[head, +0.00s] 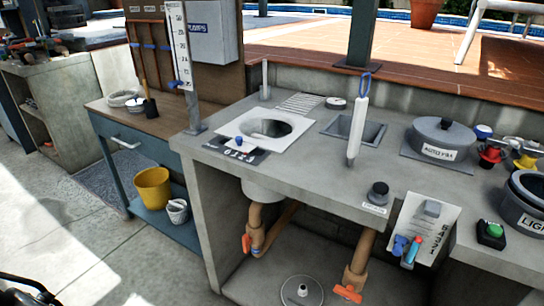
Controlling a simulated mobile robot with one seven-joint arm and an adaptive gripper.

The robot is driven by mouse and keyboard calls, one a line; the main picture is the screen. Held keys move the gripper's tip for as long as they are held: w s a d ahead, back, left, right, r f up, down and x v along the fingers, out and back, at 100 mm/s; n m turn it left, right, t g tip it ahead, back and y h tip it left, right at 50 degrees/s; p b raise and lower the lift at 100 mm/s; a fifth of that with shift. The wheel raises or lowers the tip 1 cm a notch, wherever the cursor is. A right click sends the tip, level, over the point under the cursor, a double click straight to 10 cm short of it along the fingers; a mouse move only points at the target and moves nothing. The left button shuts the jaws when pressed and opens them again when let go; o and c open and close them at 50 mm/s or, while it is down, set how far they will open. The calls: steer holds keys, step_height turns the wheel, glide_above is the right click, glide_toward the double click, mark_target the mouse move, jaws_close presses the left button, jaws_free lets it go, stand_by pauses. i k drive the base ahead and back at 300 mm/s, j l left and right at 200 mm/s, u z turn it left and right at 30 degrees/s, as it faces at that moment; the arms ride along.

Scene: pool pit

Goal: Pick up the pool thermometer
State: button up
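A slim white tube with a blue loop at its top, which looks like the pool thermometer (357,128), is at the square opening (372,130) in the grey counter. It is nearly upright, tilted slightly, and its narrow lower tip overlaps the counter in front of the opening. I cannot tell what supports it. My gripper is not in view in the head view.
The counter (300,165) also holds a round skimmer opening (265,128), a grey lidded pot (443,138), a black knob (378,193) and valves at right. A post with a white scale (180,45) rises at left. A yellow bucket (152,188) sits on a low shelf.

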mark_target(360, 107)
steer(key=l+u, duration=0.15)
steer(key=u, duration=0.6)
steer(key=k+l+u, duration=0.1)
steer(key=l+u, duration=0.2)
steer(key=k+l+u, duration=0.25)
steer(key=l+u, duration=0.3)
steer(key=k+l, duration=0.35)
steer(key=k+l+u, duration=0.1)
steer(key=k+l, duration=0.25)
steer(key=l, duration=0.25)
